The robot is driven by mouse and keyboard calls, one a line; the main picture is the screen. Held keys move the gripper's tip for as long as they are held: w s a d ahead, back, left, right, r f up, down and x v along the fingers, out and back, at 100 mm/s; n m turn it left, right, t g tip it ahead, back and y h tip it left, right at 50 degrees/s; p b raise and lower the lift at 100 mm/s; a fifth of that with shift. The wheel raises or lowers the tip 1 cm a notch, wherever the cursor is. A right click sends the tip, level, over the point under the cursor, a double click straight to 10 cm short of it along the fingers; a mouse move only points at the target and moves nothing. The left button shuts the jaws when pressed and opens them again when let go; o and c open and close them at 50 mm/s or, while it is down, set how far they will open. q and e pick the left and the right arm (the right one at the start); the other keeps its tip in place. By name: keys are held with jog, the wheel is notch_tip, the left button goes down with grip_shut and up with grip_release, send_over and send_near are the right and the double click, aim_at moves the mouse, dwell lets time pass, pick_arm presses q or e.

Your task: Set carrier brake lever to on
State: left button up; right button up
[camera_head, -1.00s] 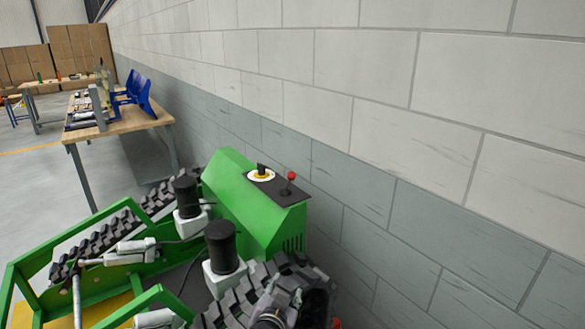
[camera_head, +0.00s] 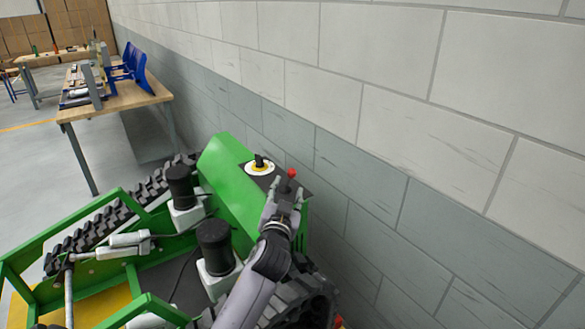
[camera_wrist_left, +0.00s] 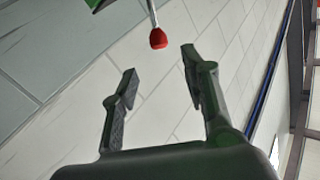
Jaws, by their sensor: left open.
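The brake lever (camera_head: 291,173) is a thin stem with a red ball knob, standing on the black panel on top of the green carrier housing (camera_head: 232,172). In the left wrist view the red knob (camera_wrist_left: 158,39) hangs on its metal stem just beyond the fingertips, lined up with the gap between them. My left gripper (camera_head: 285,187) is open and empty, close to the lever. From the head, its fingers hide the lever's base and part of the panel. I cannot tell whether a finger touches the stem. My right gripper is out of view.
A black rotary knob on a yellow disc (camera_head: 259,166) sits beside the lever. A block wall (camera_head: 400,150) stands close behind the carrier. Black motors (camera_head: 214,247) and a track lie in front. A workbench (camera_head: 115,101) stands at the back left.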

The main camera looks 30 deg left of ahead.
aim_at(292, 173)
pick_arm(q)
jog(key=p+x, duration=0.1)
jog(key=x, duration=0.5)
jog(key=shift+w+a+r, duration=0.1)
jog(key=shift+w+a, duration=0.05)
jog(key=shift+w, duration=0.1)
jog(key=shift+x, duration=1.05)
jog(key=shift+w+a+p, duration=0.25)
jog(key=shift+w+p, duration=0.05)
jog(key=shift+w, duration=0.3)
jog(key=shift+w+a, duration=0.1)
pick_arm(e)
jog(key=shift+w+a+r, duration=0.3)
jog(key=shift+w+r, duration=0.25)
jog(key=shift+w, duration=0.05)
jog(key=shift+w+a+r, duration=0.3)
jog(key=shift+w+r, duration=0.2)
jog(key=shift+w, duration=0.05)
pick_arm(q)
jog(key=shift+c, duration=0.4)
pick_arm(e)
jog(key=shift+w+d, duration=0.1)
pick_arm(q)
jog(key=c, duration=0.3)
grip_shut()
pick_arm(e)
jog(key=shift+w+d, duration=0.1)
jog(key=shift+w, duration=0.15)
